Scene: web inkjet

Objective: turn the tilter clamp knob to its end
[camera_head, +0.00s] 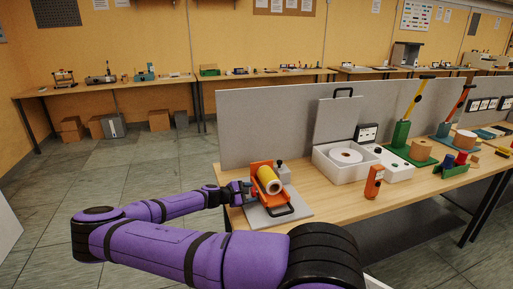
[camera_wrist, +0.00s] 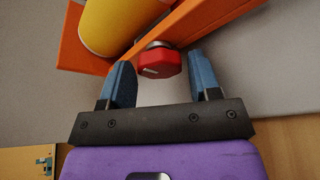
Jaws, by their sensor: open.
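The tilter clamp knob (camera_wrist: 158,62) is a small red faceted knob on the side of an orange cradle (camera_wrist: 200,22). A yellow roll (camera_wrist: 112,22) lies in the cradle. In the wrist view my gripper (camera_wrist: 162,82) is open, with one blue finger on each side of the knob's near end and a gap on both sides. In the head view the tilter (camera_head: 268,180) stands on a grey base plate (camera_head: 291,212) at the table's left end. My gripper (camera_head: 241,192) is at its left side, and the knob cannot be made out there.
The wooden table (camera_head: 340,213) has a grey partition (camera_head: 262,125) behind the tilter. An orange handheld device (camera_head: 374,182) and an open white box (camera_head: 322,161) stand to the right. The tabletop between tilter and orange device is clear.

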